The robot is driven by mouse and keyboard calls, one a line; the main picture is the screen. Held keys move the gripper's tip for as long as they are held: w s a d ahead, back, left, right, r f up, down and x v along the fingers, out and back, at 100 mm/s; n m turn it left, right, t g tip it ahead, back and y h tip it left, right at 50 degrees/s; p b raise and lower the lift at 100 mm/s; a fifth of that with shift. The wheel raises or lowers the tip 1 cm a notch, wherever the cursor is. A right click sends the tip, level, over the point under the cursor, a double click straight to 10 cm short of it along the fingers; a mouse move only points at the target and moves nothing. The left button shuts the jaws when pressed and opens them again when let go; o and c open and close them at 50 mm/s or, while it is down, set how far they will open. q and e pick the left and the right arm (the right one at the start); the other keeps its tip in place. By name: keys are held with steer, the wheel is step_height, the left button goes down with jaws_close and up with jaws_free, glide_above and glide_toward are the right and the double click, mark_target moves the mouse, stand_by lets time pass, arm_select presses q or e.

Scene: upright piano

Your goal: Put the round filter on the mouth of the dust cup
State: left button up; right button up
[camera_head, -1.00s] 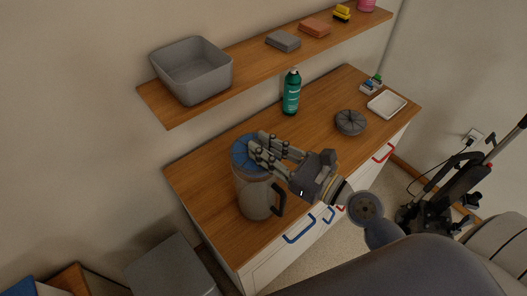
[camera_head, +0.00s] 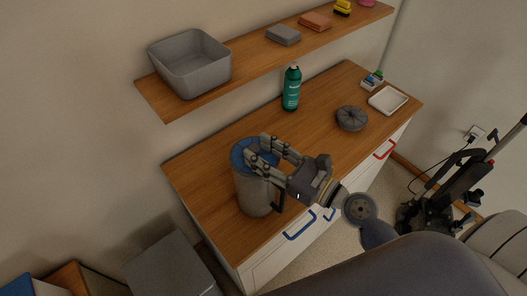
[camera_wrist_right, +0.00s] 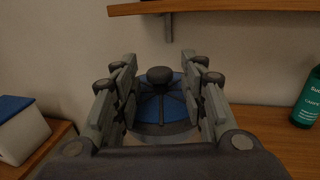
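The dust cup (camera_head: 253,195) is a greyish cylinder with a dark handle, upright on the wooden counter. A round blue disc with dark radial ribs and a dark knob, apparently the round filter (camera_head: 240,153), lies at its mouth; it also shows in the wrist view (camera_wrist_right: 146,108). It looks roughly level, but the fingers hide part of its rim, so I cannot tell how fully it is seated. My right gripper (camera_head: 258,150) is open just above it. In the wrist view its fingers (camera_wrist_right: 160,90) stand apart on both sides of the knob (camera_wrist_right: 159,75), with gaps. My left gripper is not in view.
A green bottle (camera_head: 291,88), a dark grey pleated round piece (camera_head: 352,118) and a white tray (camera_head: 388,100) stand on the counter (camera_head: 215,150). Above the back edge, a shelf (camera_head: 255,60) carries a grey bin (camera_head: 190,66) and small blocks. The counter's middle is free.

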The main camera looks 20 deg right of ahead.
steer(key=shift+r, duration=0.2)
steer(key=shift+s+d+f, duration=0.15)
steer(key=b+v, duration=0.6)
steer(key=v, duration=0.5)
steer(key=shift+s+b, duration=0.3)
steer(key=shift+b, duration=0.05)
steer(key=shift+d, duration=0.2)
